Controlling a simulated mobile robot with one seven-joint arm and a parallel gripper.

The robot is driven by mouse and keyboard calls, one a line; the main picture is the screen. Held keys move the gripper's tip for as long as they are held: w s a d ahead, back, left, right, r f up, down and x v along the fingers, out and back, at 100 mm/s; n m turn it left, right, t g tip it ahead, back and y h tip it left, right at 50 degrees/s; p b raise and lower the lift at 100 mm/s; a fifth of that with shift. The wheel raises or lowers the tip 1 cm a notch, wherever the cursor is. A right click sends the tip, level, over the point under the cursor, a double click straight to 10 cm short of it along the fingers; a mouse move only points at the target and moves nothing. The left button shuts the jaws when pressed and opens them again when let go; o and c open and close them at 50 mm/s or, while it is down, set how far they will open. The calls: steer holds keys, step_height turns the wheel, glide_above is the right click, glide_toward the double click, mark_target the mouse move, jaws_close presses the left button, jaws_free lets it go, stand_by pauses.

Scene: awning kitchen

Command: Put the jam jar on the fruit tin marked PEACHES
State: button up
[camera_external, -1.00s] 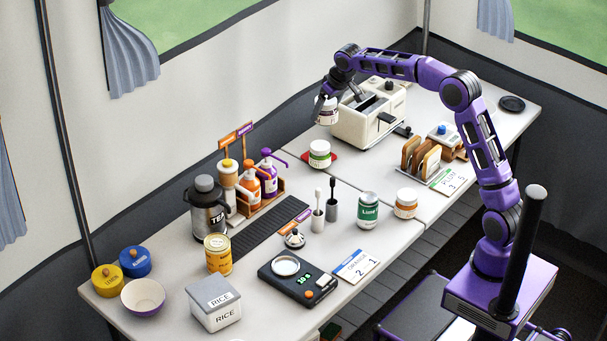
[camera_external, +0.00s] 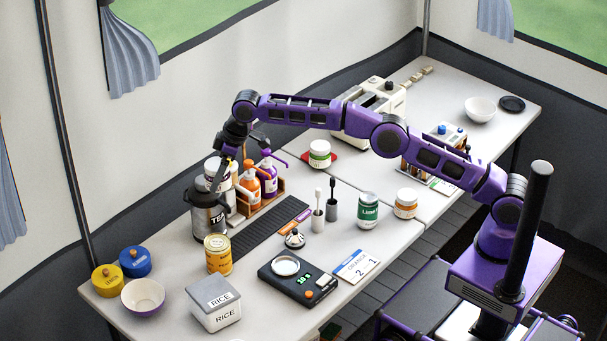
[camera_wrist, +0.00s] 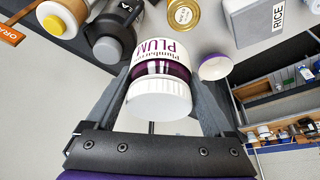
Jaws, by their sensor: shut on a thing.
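A yellow tin (camera_external: 218,262) with a metal top stands on the table in front of the flask. Its label is too small to read surely. The tin's round gold top (camera_wrist: 183,15) shows in the wrist view, beyond the jar and apart from it. Nothing stands on the tin.
The TEA flask (camera_external: 207,212) and a rack of bottles (camera_external: 262,192) stand close to the held jar. A RICE box (camera_external: 213,304), a kitchen scale (camera_external: 297,281) and a white-and-purple bowl (camera_external: 143,297) surround the tin.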

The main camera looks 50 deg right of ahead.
steer(key=s+a, duration=0.2)
steer(key=a, duration=0.2)
steer(key=n, duration=0.1)
glide_toward(210, 242)
steer(key=x, duration=0.4)
steer(key=shift+w+a+f, duration=0.1)
steer(key=shift+w+f, duration=0.15)
steer(key=shift+f, duration=0.05)
steer(key=shift+f, duration=0.15)
steer(key=o, duration=1.4)
steer(key=shift+f, duration=0.1)
